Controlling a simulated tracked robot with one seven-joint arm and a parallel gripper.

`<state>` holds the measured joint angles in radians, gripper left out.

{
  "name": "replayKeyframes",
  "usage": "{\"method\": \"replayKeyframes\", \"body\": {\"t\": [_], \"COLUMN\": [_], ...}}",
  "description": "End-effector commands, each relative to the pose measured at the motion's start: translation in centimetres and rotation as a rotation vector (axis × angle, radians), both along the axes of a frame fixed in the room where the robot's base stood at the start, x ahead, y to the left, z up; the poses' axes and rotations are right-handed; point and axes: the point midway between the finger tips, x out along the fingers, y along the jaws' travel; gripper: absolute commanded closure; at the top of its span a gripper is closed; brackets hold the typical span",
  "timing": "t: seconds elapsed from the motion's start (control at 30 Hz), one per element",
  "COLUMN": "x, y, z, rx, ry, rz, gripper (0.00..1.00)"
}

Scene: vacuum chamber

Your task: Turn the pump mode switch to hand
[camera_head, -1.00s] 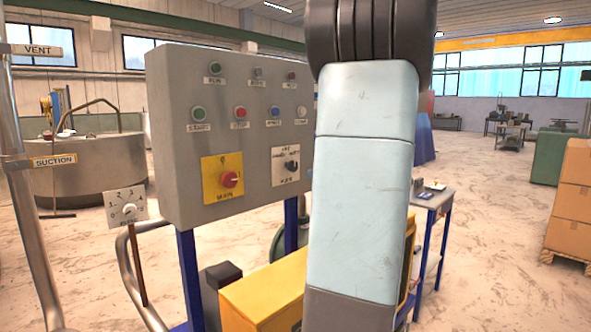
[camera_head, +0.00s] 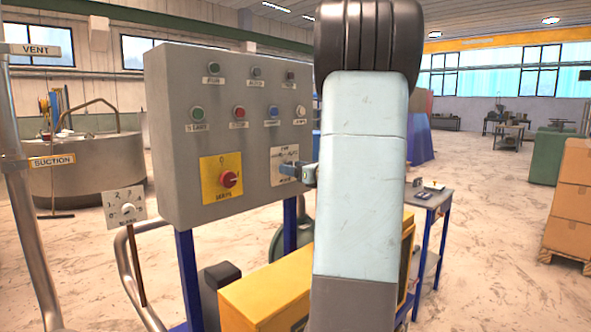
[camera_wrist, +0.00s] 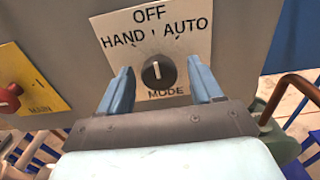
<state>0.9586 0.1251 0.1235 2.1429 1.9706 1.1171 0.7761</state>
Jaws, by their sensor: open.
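The pump mode switch (camera_wrist: 158,73) is a dark round knob on a white plate (camera_wrist: 176,45) marked OFF, HAND, AUTO and MODE. Its pale mark points roughly up, towards OFF. HAND is at the upper left and AUTO at the upper right. My gripper (camera_wrist: 160,68) is open, with one blue finger on each side of the knob and a visible gap to each. I cannot tell how deep the fingertips reach. In the head view, my gripper (camera_head: 296,171) is at the lower part of the mode plate (camera_head: 283,152), and the knob is hidden there.
A red main switch (camera_head: 229,179) on a yellow plate is left of the mode plate. Several buttons, including a blue one (camera_head: 273,112), sit above on the grey panel (camera_head: 180,85). A yellow housing (camera_head: 265,295) stands below. Pipes (camera_head: 35,215) rise at the left.

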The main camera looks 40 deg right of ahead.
Motion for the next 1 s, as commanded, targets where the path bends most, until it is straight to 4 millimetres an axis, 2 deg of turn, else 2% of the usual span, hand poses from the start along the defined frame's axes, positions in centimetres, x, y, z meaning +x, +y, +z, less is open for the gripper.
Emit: {"method": "replayKeyframes", "body": {"t": [0.13,0.7,0.73,1.0], "x": [-0.01,-0.03,-0.06,-0.1], "y": [0.01,0.03,-0.46,-0.18], "z": [0.0,0.0,-0.01,0.02], "rx": [0.0,0.0,0.0,-0.042], "ry": [0.0,0.0,0.0,-0.006], "rz": [0.0,0.0,-0.002,-0.003], "gripper": [0.37,0.91,0.91,0.91]}}
